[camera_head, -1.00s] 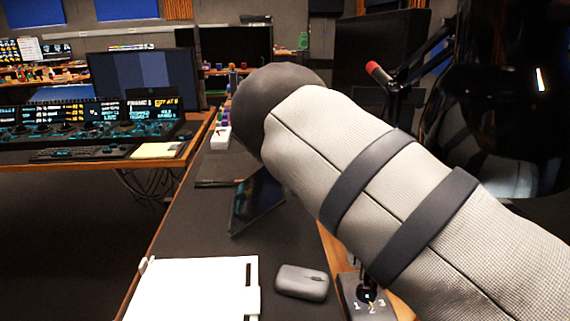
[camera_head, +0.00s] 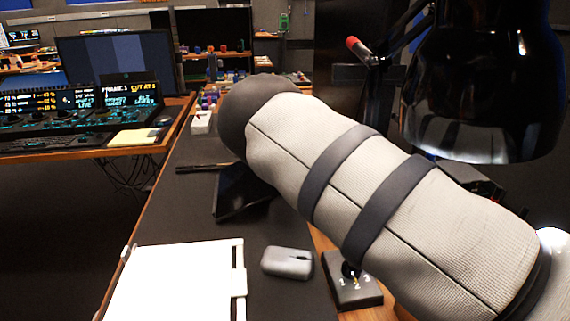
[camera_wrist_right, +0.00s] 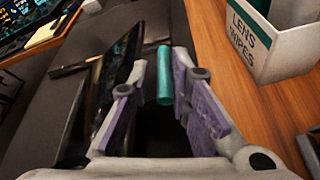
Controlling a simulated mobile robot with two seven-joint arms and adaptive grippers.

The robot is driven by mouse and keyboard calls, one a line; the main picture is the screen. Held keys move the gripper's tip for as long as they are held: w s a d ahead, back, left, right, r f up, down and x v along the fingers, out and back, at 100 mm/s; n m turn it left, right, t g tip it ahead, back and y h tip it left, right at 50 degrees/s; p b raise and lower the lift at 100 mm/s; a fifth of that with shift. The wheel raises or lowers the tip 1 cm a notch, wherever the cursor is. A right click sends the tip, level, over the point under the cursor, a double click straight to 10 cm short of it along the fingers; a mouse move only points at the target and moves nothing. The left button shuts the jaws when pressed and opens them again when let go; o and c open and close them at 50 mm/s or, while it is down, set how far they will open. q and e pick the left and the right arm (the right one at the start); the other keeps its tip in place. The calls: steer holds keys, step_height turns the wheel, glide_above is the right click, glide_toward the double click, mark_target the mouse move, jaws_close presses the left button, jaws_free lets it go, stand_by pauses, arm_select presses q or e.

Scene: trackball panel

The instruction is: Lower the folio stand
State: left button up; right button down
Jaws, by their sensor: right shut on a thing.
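The folio stand (camera_head: 238,193) is a dark tablet-like panel on the dark desk, partly hidden behind my right arm in the head view. In the right wrist view its dark panel (camera_wrist_right: 124,72) stands tilted beside the left-hand finger. My right gripper (camera_wrist_right: 163,105) shows there with purple pads on both sides of a dark area. In the head view my forearm covers this gripper. My left gripper is out of view.
A lens wipes box (camera_wrist_right: 270,38) stands on the wood at right. A grey mouse (camera_head: 287,263), a white folder (camera_head: 178,283) and a joystick box (camera_head: 352,281) are nearer. A black lamp (camera_head: 485,85) hangs at right.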

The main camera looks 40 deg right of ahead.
steer(key=shift+w+a+f, duration=0.15)
steer(key=shift+a+f, duration=0.05)
steer(key=shift+a, duration=0.1)
steer(key=c, duration=1.4)
jaws_free()
steer(key=shift+w+r, duration=0.1)
steer(key=shift+s+r, duration=0.1)
steer(key=shift+s, duration=0.1)
steer(key=v, duration=1.1)
steer(key=shift+s+a, duration=0.15)
steer(key=shift+s, duration=0.1)
